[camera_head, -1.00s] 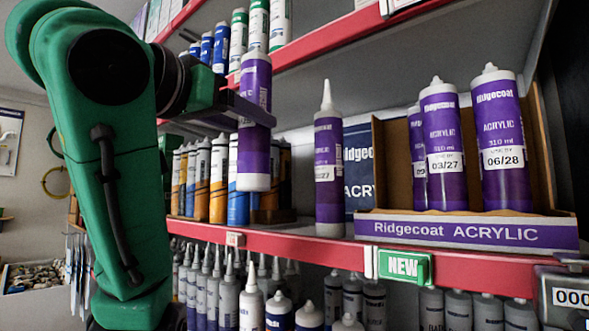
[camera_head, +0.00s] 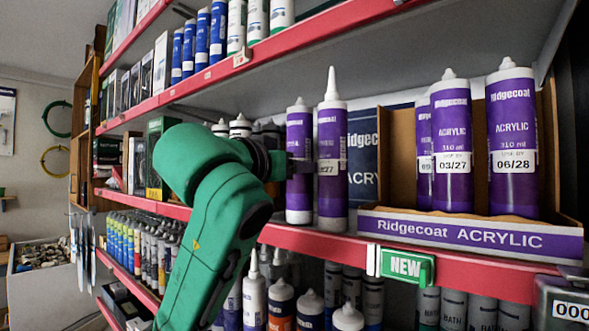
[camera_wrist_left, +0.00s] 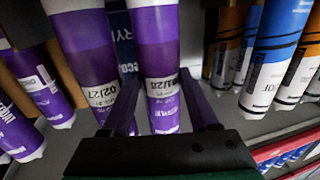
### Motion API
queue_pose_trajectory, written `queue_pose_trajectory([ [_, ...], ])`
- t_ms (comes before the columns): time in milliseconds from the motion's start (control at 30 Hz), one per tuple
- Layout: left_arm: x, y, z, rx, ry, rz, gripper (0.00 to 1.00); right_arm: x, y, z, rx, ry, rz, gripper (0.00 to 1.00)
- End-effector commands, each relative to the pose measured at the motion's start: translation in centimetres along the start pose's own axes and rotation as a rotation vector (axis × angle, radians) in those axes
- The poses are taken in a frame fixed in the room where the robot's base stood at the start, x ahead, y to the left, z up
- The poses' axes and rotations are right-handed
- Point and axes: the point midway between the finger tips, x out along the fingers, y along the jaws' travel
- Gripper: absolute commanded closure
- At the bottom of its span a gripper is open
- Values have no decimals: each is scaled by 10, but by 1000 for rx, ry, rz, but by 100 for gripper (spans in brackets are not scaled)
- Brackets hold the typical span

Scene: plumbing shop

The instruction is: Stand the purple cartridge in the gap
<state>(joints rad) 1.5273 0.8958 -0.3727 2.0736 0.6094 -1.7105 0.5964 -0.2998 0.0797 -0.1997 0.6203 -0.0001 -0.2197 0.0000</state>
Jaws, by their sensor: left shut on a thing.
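My left gripper (camera_head: 300,167) is shut on a purple cartridge (camera_head: 299,195) with a short nozzle, upright at the shelf's front. In the left wrist view it sits between the two fingers and its label reads 01/28 (camera_wrist_left: 158,50). Its base looks level with the shelf, but contact cannot be told. Close on its right stands a purple cartridge with a long white nozzle (camera_head: 332,130), marked 02/27 in the wrist view (camera_wrist_left: 85,50). The Ridgecoat tray (camera_head: 470,236) has open room at its left and between cartridges 03/27 (camera_head: 452,130) and 06/28 (camera_head: 512,120). My right gripper is out of view.
The red shelf edge (camera_head: 290,237) carries a green NEW tag (camera_head: 405,266). A dark blue Ridgecoat panel (camera_head: 363,150) stands behind the long-nozzled cartridge. In the wrist view, orange and blue cartridges (camera_wrist_left: 280,45) stand right of the held one. An upper shelf (camera_head: 330,37) hangs above.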

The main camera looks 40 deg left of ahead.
Motion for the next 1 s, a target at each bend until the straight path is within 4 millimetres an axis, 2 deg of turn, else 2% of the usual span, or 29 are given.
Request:
queue_pose_trajectory([
  [33, 1, 0, -1, -1, 3, -1, 100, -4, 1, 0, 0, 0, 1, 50],
  [367, 1, 0, 4, -3, 5, 0, 100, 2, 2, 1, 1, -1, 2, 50],
  [400, 1, 0, 4, -2, 1, 0, 32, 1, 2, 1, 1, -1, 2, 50],
  [433, 1, 0, 4, -2, 1, 0, 27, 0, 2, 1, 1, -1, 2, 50],
  [700, 1, 0, 3, -2, 1, 0, 27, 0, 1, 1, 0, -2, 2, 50],
  [800, 1, 0, -3, -2, 2, 0, 27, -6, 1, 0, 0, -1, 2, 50],
  [1000, -31, 0, 2, -2, 7, 1, 27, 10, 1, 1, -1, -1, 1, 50],
])
